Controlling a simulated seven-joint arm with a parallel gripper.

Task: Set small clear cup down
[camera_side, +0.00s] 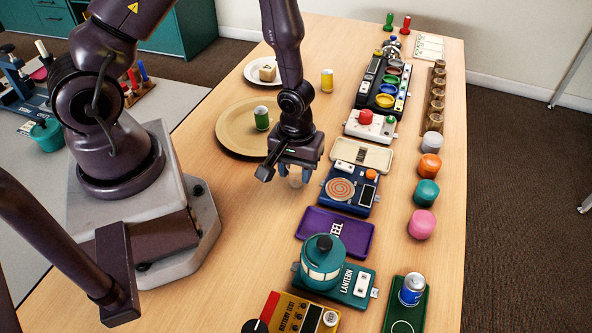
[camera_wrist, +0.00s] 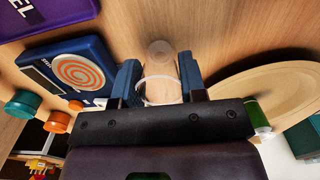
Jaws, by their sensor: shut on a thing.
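The small clear cup (camera_wrist: 160,70) is between the two blue fingertips of my gripper (camera_wrist: 160,82) in the wrist view. The fingers are shut on it, one on each side. In the side view my gripper (camera_side: 296,172) points down over the bare wood, and the cup (camera_side: 296,181) shows faintly below it. It is just left of the blue device with the orange spiral (camera_side: 340,188). I cannot tell whether the cup's base touches the table.
A round tan tray (camera_side: 228,128) with a green can (camera_side: 262,118) on it lies behind and left of my gripper. A purple tray (camera_side: 335,232) and a teal lantern (camera_side: 321,261) stand nearer the front. Bare table (camera_side: 235,210) lies to the front left.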

